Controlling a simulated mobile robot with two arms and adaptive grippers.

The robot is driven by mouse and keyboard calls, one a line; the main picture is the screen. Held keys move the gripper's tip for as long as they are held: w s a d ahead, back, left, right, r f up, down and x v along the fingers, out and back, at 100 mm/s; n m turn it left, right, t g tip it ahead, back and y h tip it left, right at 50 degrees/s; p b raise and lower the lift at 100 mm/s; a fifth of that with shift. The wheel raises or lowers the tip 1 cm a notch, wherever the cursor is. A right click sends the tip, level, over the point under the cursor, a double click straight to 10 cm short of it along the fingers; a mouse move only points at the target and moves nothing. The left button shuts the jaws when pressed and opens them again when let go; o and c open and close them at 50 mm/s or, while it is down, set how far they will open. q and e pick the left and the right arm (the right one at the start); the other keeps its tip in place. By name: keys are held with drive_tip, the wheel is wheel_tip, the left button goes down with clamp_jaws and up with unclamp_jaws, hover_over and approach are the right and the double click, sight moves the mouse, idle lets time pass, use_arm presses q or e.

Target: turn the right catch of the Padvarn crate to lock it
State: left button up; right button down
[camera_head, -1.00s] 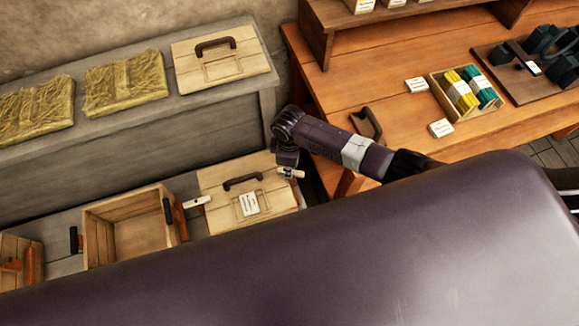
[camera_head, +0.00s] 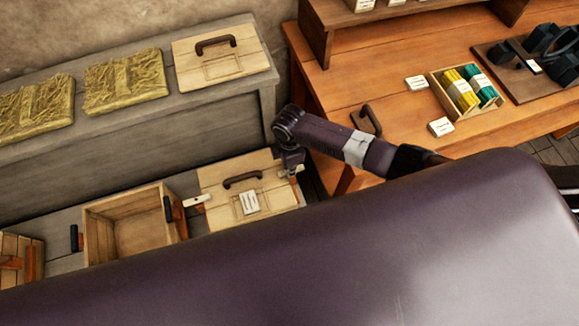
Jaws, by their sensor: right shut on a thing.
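The Padvarn crate (camera_head: 220,172) is a pale wooden box with its lid on, a dark handle (camera_head: 243,179) and a white label (camera_head: 250,202). I cannot read the label. My right gripper (camera_head: 290,171) is at the right edge of the lid, shut on the small pale right catch (camera_head: 299,169). The gripper hides part of this catch, so its exact angle is hard to tell. A pale catch (camera_head: 197,201) sticks out at the crate's left edge. My left gripper is not in view.
An open, empty wooden crate (camera_head: 97,213) stands left of the closed one. A grey bench behind holds a loose lid (camera_head: 188,60) and straw mats (camera_head: 125,82). A wooden table (camera_head: 345,83) at right bears a tray of yellow and teal bundles. My own body covers the foreground.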

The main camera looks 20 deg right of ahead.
idle(0.3)
drive_tip(key=c, duration=1.9)
unclamp_jaws()
drive_tip(key=shift+c, duration=0.2)
drive_tip(key=shift+r, duration=0.1)
wheel_tip(320, 180, up, 12)
